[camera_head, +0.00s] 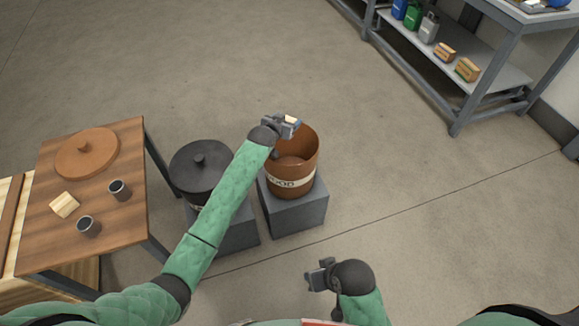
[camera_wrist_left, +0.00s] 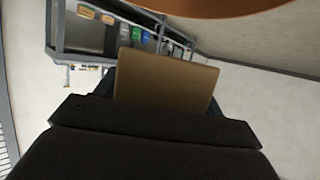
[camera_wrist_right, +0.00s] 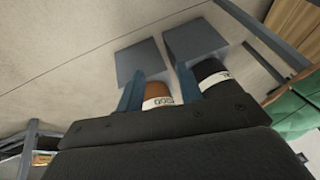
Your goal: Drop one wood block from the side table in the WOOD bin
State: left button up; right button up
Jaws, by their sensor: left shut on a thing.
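My left gripper (camera_head: 288,125) is over the rim of the open brown WOOD bin (camera_head: 306,162), at its back left. It is shut on a wood block (camera_wrist_left: 163,82), which fills the space between the fingers in the left wrist view. Only a small pale part of this block shows in the head view. The bin stands on a grey pedestal (camera_head: 297,212). Another wood block (camera_head: 64,205) lies on the side table (camera_head: 112,225) at the left. My right gripper (camera_head: 318,276) is low in front of the bin, with its fingers apart and nothing between them.
A black lidded bin (camera_head: 200,170) stands left of the WOOD bin on its own pedestal. The side table also holds a round brown lid (camera_head: 87,153) and two dark cups (camera_head: 119,190). A grey shelf bench (camera_head: 470,75) stands at the back right. The floor between is clear.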

pick_arm(q)
notch_tip(320, 180, down, 3)
jog(key=b, duration=0.2)
jog(key=shift+b, duration=0.4)
jog(key=shift+f, duration=0.25)
pick_arm(e)
notch_tip(320, 180, down, 12)
jog(key=w+a+t, duration=0.1)
jog(key=a, duration=0.1)
jog(key=shift+w+a+y, duration=0.2)
jog(key=shift+w+y, duration=0.1)
jog(key=shift+w, duration=0.1)
jog(key=shift+r+t, duration=0.1)
jog(key=shift+t, duration=0.2)
pick_arm(q)
jog(key=o, duration=1)
jog(key=shift+o, duration=0.2)
jog(key=v, duration=0.7)
jog(key=shift+s+a+b, duration=0.2)
jog(key=shift+s+b, duration=0.15)
pick_arm(e)
jog(key=shift+f, duration=0.7)
